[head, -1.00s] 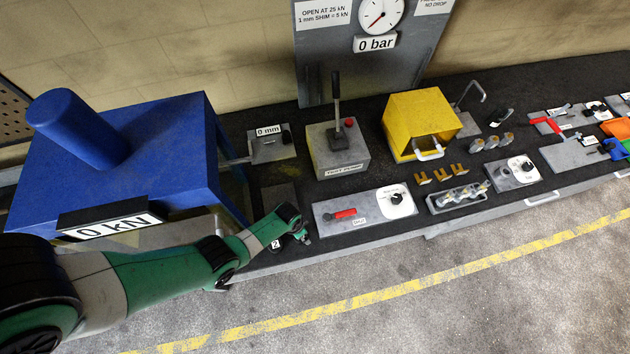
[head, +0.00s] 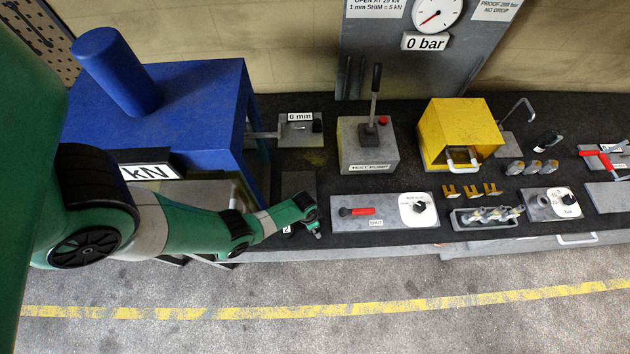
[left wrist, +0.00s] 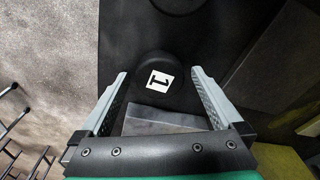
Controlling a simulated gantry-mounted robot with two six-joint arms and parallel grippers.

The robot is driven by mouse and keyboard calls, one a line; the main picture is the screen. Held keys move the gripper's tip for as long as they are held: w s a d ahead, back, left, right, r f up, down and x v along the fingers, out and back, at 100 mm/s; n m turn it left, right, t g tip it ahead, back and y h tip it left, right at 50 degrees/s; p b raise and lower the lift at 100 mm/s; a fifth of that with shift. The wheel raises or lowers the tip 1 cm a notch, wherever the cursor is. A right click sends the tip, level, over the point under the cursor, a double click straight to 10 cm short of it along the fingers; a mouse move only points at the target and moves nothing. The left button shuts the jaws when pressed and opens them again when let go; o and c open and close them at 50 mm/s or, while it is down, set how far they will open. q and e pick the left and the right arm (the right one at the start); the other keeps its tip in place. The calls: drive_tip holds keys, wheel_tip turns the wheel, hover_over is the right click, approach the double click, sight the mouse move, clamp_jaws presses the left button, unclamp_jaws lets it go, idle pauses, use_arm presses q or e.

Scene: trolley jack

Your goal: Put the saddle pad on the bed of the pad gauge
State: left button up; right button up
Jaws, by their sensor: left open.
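A round black pad marked "1" (left wrist: 149,65), which looks like a saddle pad, lies between the fingers of my left gripper (left wrist: 158,73) in the left wrist view. The fingers are open on either side of it, and I cannot tell whether they touch it. The grey plate with the "0 mm" sign (head: 300,138), apparently the pad gauge, stands farther back beside the blue press. No pad shows on it. My right gripper is out of view.
The blue press (head: 200,95) stands left of the gauge. The test pump (head: 368,145) with its upright lever is to the right. A plate with a red handle (head: 385,211) lies right of my left gripper. Another round black piece (left wrist: 176,3) shows in the wrist view.

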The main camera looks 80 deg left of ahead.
use_arm(q)
drive_tip(key=shift+c, duration=0.2)
drive_tip(key=c, duration=1.5)
drive_tip(key=shift+r, duration=0.1)
drive_tip(key=shift+r, duration=0.1)
